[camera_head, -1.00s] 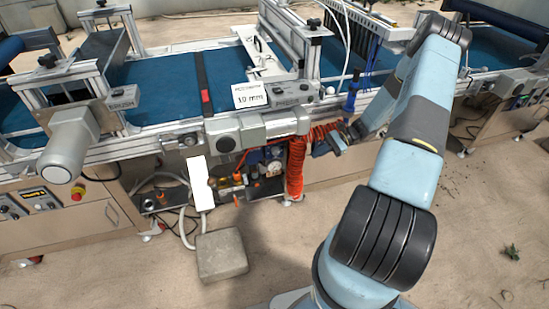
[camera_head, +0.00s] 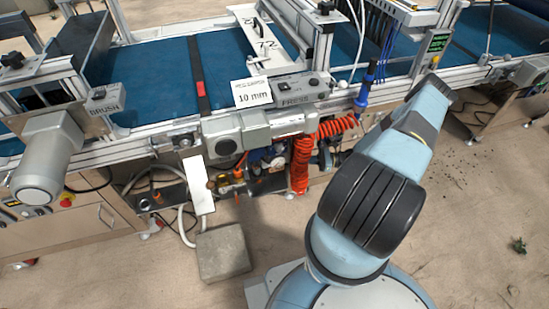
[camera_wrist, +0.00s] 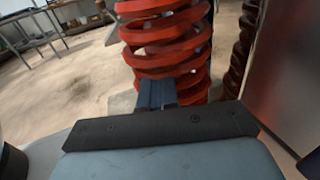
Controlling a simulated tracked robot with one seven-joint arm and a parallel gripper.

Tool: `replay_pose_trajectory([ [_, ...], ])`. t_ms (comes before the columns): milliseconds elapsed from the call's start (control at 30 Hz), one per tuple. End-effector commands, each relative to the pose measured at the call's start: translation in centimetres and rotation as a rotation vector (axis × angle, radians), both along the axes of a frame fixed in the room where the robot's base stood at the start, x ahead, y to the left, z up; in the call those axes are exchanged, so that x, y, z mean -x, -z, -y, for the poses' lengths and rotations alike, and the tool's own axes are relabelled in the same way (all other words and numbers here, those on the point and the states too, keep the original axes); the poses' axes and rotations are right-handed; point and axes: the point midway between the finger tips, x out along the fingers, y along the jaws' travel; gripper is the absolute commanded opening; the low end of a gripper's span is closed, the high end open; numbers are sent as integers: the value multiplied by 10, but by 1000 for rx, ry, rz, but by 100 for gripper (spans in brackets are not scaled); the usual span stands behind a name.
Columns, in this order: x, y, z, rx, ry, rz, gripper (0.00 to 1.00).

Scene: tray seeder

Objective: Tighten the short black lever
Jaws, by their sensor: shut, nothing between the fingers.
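My gripper (camera_wrist: 157,95) shows in the wrist view as dark blue-grey fingers, shut and empty. It points at a red-orange coiled hose (camera_wrist: 165,40), which fills the upper middle of that view; whether they touch cannot be told. The same coiled hose (camera_head: 301,160) hangs below the machine's front rail in the head view. The gripper itself cannot be made out clearly in the head view, where my arm covers the area right of the hose. I cannot single out the short black lever in either view. Black knobs (camera_head: 12,61) sit on the machine's frames.
The conveyor machine (camera_head: 160,75) runs across the head view, with a press control box (camera_head: 298,90) and a 10 mm sign (camera_head: 252,93). A grey motor (camera_head: 45,160) juts forward at left. A stone block (camera_head: 223,253) lies on open sandy floor. A blue fitting (camera_head: 364,92) stands near my arm.

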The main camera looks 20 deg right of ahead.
Motion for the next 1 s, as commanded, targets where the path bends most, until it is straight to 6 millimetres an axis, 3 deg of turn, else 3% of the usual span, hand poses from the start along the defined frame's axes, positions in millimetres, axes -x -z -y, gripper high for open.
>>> replay_pose_trajectory([
  [200, 1, 0, 6, 1, 14, 1, 0],
  [367, -3, 0, -6, 0, 15, 0, 0],
  [1000, -37, -1, -106, 1, 13, 0, 0],
])
